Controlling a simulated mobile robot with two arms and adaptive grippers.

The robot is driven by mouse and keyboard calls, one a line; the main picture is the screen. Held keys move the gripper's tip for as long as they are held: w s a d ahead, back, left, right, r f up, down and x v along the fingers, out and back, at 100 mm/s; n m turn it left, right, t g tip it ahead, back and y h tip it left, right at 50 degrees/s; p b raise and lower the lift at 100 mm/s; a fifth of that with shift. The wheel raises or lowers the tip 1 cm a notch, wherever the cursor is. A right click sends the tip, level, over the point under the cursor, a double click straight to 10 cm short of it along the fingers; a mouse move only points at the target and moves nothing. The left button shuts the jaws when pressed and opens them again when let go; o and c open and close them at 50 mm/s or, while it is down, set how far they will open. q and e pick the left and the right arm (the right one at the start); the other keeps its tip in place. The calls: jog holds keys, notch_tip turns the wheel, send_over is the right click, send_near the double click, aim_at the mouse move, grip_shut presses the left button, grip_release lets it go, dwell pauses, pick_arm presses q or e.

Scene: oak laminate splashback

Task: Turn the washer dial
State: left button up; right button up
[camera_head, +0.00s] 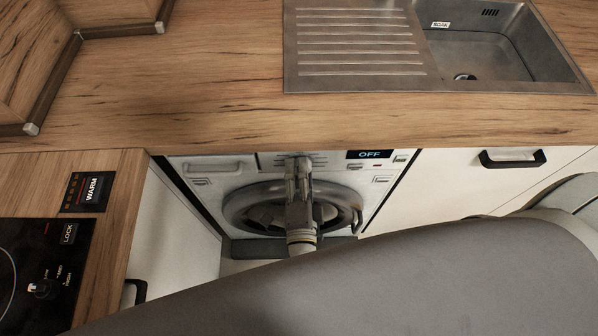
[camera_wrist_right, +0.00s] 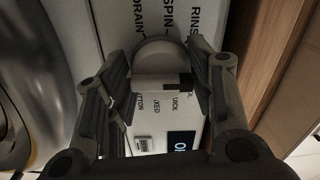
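The white washer (camera_head: 218,172) stands under the worktop, with a round door (camera_head: 240,205) and a dark display (camera_head: 369,154) reading OFF. My right gripper (camera_head: 299,165) reaches up in front of the door to the control panel and hides the dial in the head view. In the right wrist view the round, pale grey washer dial (camera_wrist_right: 160,60) sits between the two fingers of the right gripper (camera_wrist_right: 160,72). The fingers lie close along both its sides and appear to touch it. Labels such as SPIN and DRAIN surround the dial. My left gripper is not in view.
The wooden worktop (camera_head: 190,85) overhangs just above the washer panel. A steel sink (camera_head: 480,45) is set in it at the right. A black hob (camera_head: 40,265) is at the lower left. A drawer with a black handle (camera_head: 512,159) is right of the washer.

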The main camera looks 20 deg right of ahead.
jog(key=o, duration=0.3)
jog(key=v, duration=1.2)
dwell(0.3)
